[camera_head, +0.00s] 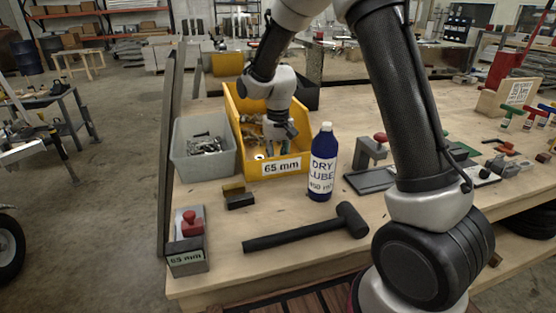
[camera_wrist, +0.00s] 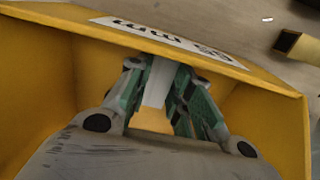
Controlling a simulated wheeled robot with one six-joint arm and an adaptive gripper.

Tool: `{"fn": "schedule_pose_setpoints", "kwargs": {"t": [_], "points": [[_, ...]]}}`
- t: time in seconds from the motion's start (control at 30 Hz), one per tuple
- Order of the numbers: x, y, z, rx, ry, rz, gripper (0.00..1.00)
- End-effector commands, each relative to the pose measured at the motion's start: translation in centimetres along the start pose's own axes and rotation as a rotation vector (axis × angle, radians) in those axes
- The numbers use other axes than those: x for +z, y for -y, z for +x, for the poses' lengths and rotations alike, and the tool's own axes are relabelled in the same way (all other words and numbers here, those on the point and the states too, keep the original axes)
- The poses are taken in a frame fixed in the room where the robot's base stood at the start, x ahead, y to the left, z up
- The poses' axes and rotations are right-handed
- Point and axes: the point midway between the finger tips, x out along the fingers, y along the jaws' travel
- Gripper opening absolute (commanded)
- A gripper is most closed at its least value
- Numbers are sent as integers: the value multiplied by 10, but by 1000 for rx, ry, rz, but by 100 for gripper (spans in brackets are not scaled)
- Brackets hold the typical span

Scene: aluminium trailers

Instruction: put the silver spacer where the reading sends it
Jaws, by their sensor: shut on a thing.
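My gripper (camera_head: 277,138) is down inside the yellow bin (camera_head: 243,145), whose front label reads 65 mm. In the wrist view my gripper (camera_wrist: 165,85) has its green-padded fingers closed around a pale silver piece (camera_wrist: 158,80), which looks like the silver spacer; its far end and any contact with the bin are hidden. The yellow bin's wall (camera_wrist: 275,88) surrounds the fingers there. A gauge (camera_head: 188,240) with a red knob stands at the table's front left corner, and its green display (camera_head: 187,257) reads 65 mm.
A grey bin (camera_head: 178,160) with metal parts stands left of the yellow bin. A blue dry lube bottle (camera_head: 322,165) stands close to its right front. A black-and-yellow block (camera_head: 238,196) and a black mallet (camera_head: 305,229) lie in front. Bare tabletop lies around the mallet.

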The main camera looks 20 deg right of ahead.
Motion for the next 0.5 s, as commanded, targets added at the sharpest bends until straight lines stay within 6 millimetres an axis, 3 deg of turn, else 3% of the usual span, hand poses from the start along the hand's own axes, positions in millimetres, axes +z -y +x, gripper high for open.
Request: {"fn": "schedule_pose_setpoints", "kwargs": {"t": [0.37, 0.4, 0.5], "points": [[0, 0, 6, 0, 0, 0, 0], [0, 0, 5, 0, -1, 0, 29], [0, 0, 5, 0, -1, 0, 43]]}}
